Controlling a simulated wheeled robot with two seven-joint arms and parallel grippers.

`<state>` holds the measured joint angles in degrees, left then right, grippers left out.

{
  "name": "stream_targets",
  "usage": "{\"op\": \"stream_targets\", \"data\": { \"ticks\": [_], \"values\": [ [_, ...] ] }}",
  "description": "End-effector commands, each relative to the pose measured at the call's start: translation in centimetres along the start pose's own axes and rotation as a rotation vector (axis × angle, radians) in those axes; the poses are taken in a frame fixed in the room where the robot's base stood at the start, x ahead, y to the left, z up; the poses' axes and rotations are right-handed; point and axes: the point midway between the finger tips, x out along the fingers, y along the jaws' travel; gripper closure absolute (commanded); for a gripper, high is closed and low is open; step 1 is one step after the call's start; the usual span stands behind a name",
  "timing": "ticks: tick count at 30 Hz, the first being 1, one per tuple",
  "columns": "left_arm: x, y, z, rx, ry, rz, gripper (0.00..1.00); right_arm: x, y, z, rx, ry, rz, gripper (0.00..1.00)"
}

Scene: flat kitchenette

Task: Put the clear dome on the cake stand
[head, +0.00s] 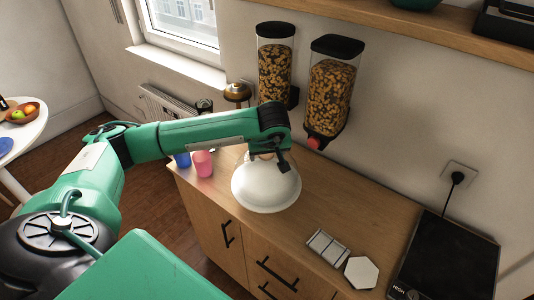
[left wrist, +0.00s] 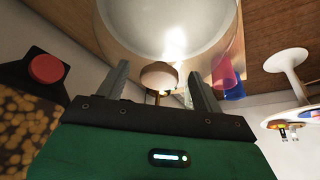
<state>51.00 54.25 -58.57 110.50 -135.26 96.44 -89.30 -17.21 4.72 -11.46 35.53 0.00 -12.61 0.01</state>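The clear dome (left wrist: 236,52) has a round wooden knob (left wrist: 158,76) on top. In the left wrist view a white round surface, apparently the cake stand (left wrist: 165,22), shows through or beneath the dome. In the head view the white stand (head: 266,195) and the dome overlap on the counter, and I cannot tell whether the rim is seated. My left gripper (head: 270,157) is right above them. In the left wrist view its fingers (left wrist: 158,82) are open on either side of the knob, with gaps on both sides. My right gripper is not in view.
A pink cup (head: 202,163) and a blue cup (head: 182,160) stand left of the stand. Two cereal dispensers (head: 331,85) hang on the wall behind. A white hexagonal piece (head: 361,272) and a black hob (head: 446,262) lie to the right.

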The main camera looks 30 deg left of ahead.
Motion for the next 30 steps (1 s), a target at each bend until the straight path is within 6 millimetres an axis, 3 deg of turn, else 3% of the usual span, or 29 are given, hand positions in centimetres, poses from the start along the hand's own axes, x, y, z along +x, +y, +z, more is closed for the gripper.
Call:
{"op": "stream_targets", "data": {
  "ticks": [11,24,30],
  "values": [
    [-0.9,0.1,0.1,0.001,0.000,0.002,0.32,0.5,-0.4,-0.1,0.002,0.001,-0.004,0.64],
    [-10.3,0.1,0.1,0.001,0.003,0.005,0.32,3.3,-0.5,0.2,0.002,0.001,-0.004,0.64],
    [-12.9,0.1,0.0,0.001,0.002,0.002,0.32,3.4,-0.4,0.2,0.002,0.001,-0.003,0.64]
  ]
}}
